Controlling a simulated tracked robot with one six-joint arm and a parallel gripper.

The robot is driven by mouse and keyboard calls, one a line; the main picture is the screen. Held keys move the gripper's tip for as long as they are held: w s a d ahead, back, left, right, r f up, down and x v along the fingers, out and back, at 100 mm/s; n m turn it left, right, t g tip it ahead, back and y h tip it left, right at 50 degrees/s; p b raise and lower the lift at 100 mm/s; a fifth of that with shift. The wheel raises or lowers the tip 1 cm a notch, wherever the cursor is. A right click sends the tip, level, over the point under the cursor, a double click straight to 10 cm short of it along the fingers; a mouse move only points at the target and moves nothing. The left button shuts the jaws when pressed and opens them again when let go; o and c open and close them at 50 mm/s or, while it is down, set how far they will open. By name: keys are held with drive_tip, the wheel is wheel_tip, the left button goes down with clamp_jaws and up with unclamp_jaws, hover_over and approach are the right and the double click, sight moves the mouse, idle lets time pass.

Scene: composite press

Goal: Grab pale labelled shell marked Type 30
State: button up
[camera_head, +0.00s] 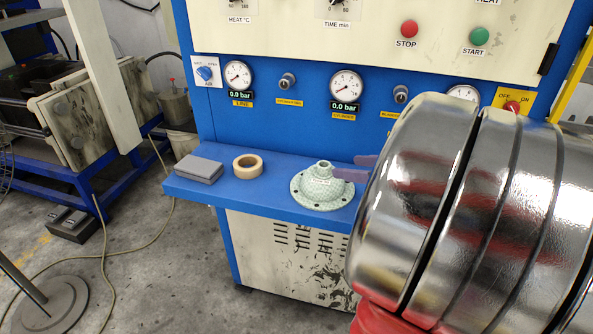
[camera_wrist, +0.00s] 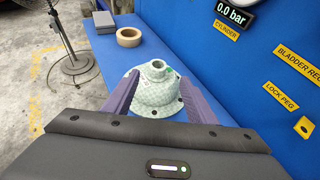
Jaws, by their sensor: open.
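The pale green-white shell (camera_head: 323,189) has a round flange with holes and a short neck on top. It sits upright on the blue shelf, towards its right part in the head view. In the wrist view the shell (camera_wrist: 158,92) lies between my gripper's two purple fingers, with a small label patch whose text I cannot read. My gripper (camera_wrist: 155,88) is open, one finger on each side of the shell; I cannot tell whether they touch it. In the head view my arm hides most of the gripper, and only purple finger parts (camera_head: 352,174) show beside the neck.
A tan tape roll (camera_head: 247,173) and a grey block (camera_head: 199,170) lie left of the shell on the blue shelf (camera_head: 270,200). The press panel with gauges (camera_head: 345,86) and knobs rises directly behind. The shelf's front edge is close to the shell.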

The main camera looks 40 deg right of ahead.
sight(326, 166)
drive_tip(key=shift+x, duration=2.7)
drive_tip(key=shift+w, duration=0.1)
drive_tip(key=shift+a+x, duration=0.15)
drive_tip(key=shift+x, duration=1.15)
drive_tip(key=shift+a+x, duration=0.1)
drive_tip(key=shift+x, duration=1.15)
drive_tip(key=shift+f, duration=0.1)
clamp_jaws()
